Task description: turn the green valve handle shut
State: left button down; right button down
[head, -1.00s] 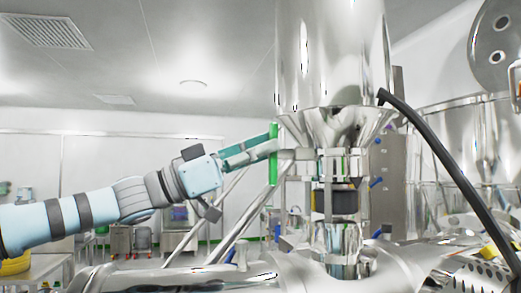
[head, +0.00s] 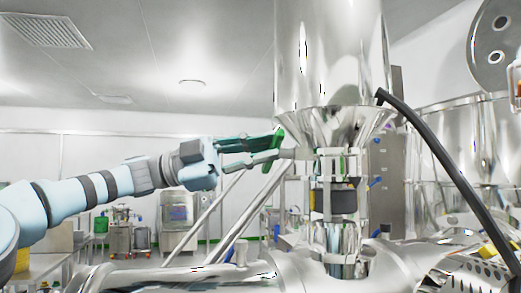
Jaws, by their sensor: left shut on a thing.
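The green valve handle (head: 278,137) is just left of the steel cone under the tall vessel. Only a short, tilted stretch of it shows; the remainder is hidden by my gripper or turned out of view. My left gripper (head: 269,149) comes in from the left with its fingers shut on the handle. A short steel stem (head: 304,154) runs from the handle area to the valve body below the cone (head: 345,125).
A thick black hose (head: 445,160) curves down at the right. Slanted steel pipes (head: 238,215) stand below my gripper. A dark band (head: 336,198) and steel clamps surround the column below the cone. Carts and cabinets (head: 180,216) stand far back.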

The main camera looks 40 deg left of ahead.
pick_arm(q)
jog(key=m, duration=0.2)
jog(key=m+g+y, duration=0.1)
jog(key=m, duration=0.1)
jog(key=m+g, duration=0.1)
jog(key=m, duration=0.1)
jog(key=shift+d+f+m+y, duration=0.1)
jog(key=shift+f+m+y, duration=0.2)
jog(key=shift+f, duration=0.1)
jog(key=shift+g, duration=0.3)
jog(key=c, duration=1.5)
grip_release()
jog(key=v, duration=0.8)
jog(key=shift+w+d, duration=0.1)
jog(key=shift+d, duration=0.2)
